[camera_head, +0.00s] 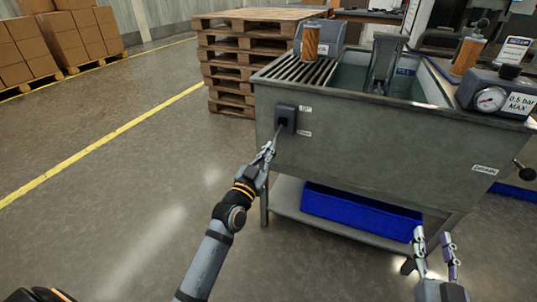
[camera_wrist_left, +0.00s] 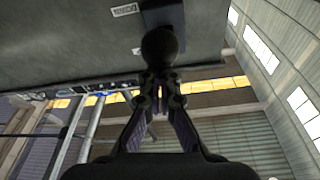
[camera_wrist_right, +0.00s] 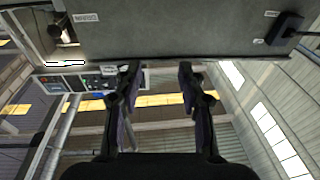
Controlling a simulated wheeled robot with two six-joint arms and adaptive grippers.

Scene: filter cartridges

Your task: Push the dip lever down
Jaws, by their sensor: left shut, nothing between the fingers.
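In the left wrist view the lever's round black knob (camera_wrist_left: 158,44) is straight in front of my left gripper (camera_wrist_left: 160,82). My left gripper (camera_head: 271,146) is shut and empty, its tips at or very near the knob; I cannot tell whether they touch. My right gripper (camera_head: 434,236) is open and empty, below and in front of the tank's right part. It also shows open in the right wrist view (camera_wrist_right: 160,70).
A drain handle (camera_head: 527,174) sticks out at right. A blue bin (camera_head: 360,212) is on the shelf below.

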